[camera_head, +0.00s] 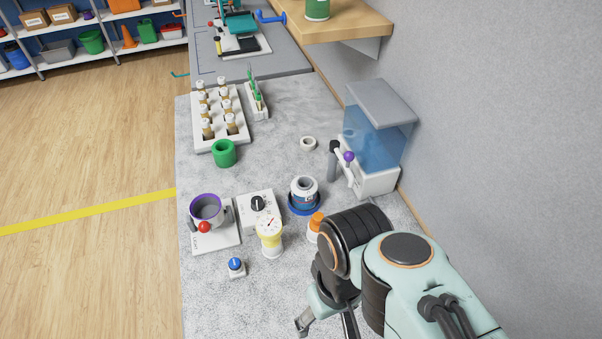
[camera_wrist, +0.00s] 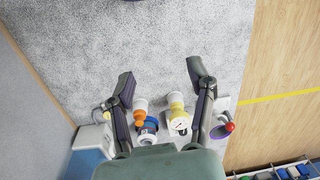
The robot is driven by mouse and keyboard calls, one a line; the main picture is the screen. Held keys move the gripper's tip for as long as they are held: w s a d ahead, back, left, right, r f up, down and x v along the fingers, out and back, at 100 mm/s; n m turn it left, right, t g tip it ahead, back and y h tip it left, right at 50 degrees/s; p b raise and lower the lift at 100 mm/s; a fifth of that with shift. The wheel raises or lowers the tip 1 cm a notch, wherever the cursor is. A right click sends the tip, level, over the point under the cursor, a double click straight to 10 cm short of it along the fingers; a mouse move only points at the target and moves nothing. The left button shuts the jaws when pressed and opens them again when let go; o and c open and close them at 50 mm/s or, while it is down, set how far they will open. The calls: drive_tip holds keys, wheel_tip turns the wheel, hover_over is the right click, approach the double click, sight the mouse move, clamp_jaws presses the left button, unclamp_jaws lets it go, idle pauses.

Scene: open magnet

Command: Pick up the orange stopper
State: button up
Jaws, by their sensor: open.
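The orange stopper (camera_head: 317,219) sits on top of a small white bottle (camera_head: 313,235), just left of my arm, which partly hides the bottle. In the wrist view the stopper (camera_wrist: 139,116) shows between my fingers, closer to the left one, with the white bottle (camera_wrist: 141,103) beside it. My gripper (camera_wrist: 160,72) is open and empty, its two dark fingers spread wide. In the head view my gripper (camera_head: 326,322) is at the bottom, nearer the camera than the bottle. It is not touching the stopper.
A yellow-and-white dial timer (camera_head: 270,236) and a blue-based white jar (camera_head: 304,195) stand close to the bottle. A box with a knob (camera_head: 257,208), a pot (camera_head: 206,210) and a blue button (camera_head: 235,265) are to the left. A blue-fronted machine (camera_head: 372,145) stands by the wall. The front bench is clear.

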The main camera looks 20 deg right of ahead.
drive_tip(key=w+d+r+n+t, duration=0.1)
drive_tip(key=w+r+n+t, duration=0.3)
drive_tip(key=w, duration=0.8)
drive_tip(key=n+g, duration=0.2)
drive_tip(key=g, duration=0.2)
hover_over(318, 215)
drive_tip(key=shift+h, duration=0.4)
wheel_tip(318, 215, down, 17)
drive_tip(key=shift+f, duration=0.1)
wheel_tip(318, 215, down, 6)
drive_tip(key=shift+r, duration=0.1)
clamp_jaws()
